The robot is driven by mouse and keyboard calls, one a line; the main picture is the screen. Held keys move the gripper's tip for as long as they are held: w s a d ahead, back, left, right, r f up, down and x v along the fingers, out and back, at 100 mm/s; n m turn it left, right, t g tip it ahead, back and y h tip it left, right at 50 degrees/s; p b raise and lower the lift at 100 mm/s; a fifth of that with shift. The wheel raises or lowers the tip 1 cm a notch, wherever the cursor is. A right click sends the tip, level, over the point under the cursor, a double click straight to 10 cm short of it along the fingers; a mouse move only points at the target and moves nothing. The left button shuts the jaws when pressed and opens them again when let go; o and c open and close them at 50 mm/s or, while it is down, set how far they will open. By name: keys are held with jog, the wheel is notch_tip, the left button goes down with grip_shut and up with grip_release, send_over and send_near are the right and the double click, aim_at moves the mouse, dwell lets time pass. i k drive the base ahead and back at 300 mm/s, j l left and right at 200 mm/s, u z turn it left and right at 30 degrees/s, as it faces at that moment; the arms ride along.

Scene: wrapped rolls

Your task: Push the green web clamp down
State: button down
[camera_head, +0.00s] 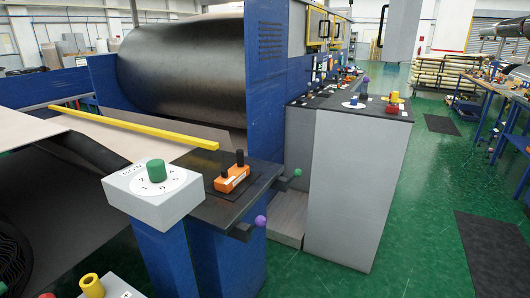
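A short lever with a green ball end (297,173) sticks out from the right side of the dark machine top, and its arm slopes up to the ball. A lever with a purple ball end (260,221) stands nearer on the same edge. A green knob (156,171) sits on a white dial box (157,196) to the left. I cannot tell from any label which green part is the web clamp. My gripper is not in view.
An orange block with black knobs (232,179) sits on the dark top. A yellow bar (140,128) crosses the pale web before the big dark roll (180,65). A grey cabinet (355,185) stands right of the levers. Green floor (425,220) is free further right.

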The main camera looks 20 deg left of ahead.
aim_at(297, 173)
jog(key=i+l+u, duration=0.15)
jog(key=i+u, duration=0.25)
jog(key=i+l+u, duration=0.95)
jog(key=l+u, duration=0.2)
